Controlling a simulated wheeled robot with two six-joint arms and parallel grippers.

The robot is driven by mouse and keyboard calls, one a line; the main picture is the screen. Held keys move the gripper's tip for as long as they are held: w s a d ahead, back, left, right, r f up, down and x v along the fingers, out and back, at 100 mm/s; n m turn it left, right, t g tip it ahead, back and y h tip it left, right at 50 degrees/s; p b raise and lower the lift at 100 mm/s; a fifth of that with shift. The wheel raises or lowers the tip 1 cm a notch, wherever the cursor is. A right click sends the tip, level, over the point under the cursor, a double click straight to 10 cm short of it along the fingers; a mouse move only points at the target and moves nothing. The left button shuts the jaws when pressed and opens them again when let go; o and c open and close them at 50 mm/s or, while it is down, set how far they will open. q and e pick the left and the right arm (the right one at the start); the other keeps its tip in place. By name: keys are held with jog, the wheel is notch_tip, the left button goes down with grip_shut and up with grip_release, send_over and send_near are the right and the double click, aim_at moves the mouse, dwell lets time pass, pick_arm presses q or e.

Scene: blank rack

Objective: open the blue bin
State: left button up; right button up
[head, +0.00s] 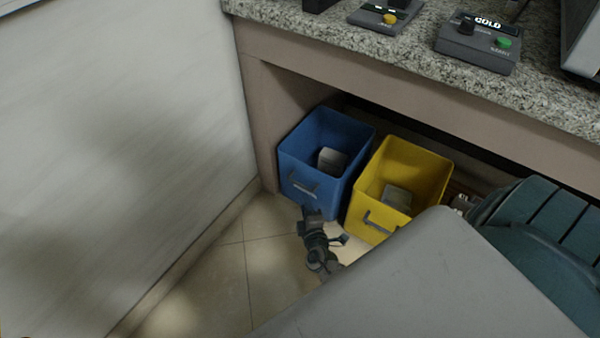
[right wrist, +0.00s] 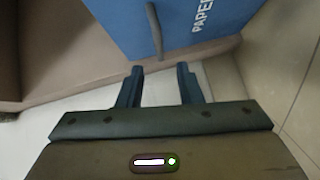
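The blue bin (head: 313,168) stands under the counter, left of the yellow bin, with its open top showing a grey object (head: 331,159) inside. A grey bar handle (head: 301,187) is on its front face. My right gripper (head: 312,214) is just in front of the bin, below the handle in the head view. In the right wrist view, the gripper (right wrist: 160,69) is open and empty. The blue bin (right wrist: 180,22) fills the top there, and its handle (right wrist: 154,30) lines up with the gap between the fingertips. My left gripper is not in view.
The yellow bin (head: 375,212) stands close on the right with its own handle. A granite counter (head: 400,55) overhangs both bins. A pale wall panel (head: 120,130) is on the left. Tiled floor (head: 235,270) in front is partly clear. A teal slatted object (head: 540,220) is at right.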

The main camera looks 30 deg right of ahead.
aim_at(300, 185)
jog(key=x, duration=1)
jog(key=shift+b, duration=0.35)
jog(key=shift+r, duration=0.1)
grip_shut()
